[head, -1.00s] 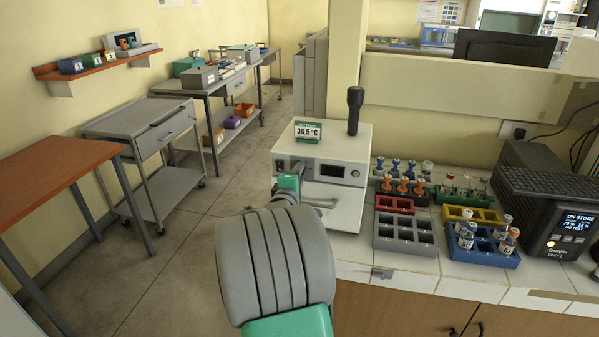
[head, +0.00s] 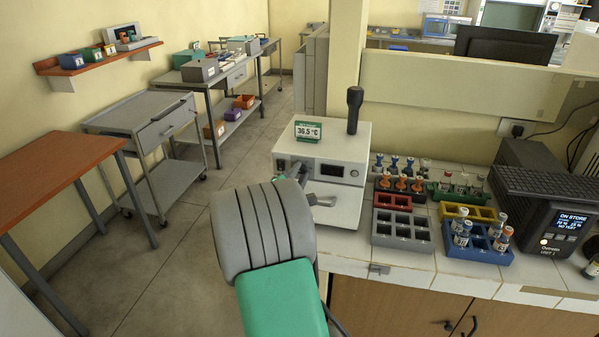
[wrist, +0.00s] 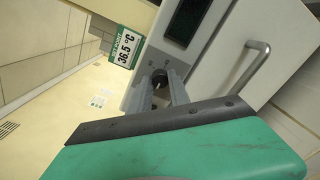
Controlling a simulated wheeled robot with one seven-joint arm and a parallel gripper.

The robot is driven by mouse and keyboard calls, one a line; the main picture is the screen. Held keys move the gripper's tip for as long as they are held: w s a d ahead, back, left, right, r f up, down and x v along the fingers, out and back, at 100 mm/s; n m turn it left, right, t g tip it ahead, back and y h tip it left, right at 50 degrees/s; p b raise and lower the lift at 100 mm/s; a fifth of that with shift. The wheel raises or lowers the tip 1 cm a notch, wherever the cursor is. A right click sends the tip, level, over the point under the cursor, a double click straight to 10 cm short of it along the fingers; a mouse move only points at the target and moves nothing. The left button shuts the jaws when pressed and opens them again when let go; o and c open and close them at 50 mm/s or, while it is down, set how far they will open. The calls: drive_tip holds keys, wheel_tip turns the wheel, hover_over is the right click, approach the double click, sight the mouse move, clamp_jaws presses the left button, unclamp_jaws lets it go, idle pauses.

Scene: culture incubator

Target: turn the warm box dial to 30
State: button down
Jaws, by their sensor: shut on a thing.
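The warm box (head: 343,147) is a white unit on the left end of the counter. Its front has a dark display (head: 331,170) and a silver handle. A green-edged sign reading 36.5 °C (head: 308,131) stands on top; it also shows, tilted, in the wrist view (wrist: 125,46). In the wrist view my gripper (wrist: 163,84) is at the box's front panel, its two fingers shut on the dark round dial (wrist: 160,77). The dial's pointer and marks are too small to read. In the head view my grey and green arm hides most of the gripper and the dial.
Right of the box are vial racks, including a grey one (head: 402,243) and a blue one (head: 474,256). A black analyser (head: 545,228) stands farther right. A black-handled object (head: 354,108) rises by the box's back. Floor lies open to the left.

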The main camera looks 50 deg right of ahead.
idle(0.4)
drive_tip(key=c, duration=1.2)
unclamp_jaws()
drive_tip(key=shift+c, duration=0.2)
drive_tip(key=b+v, duration=0.2)
drive_tip(key=v, duration=0.6)
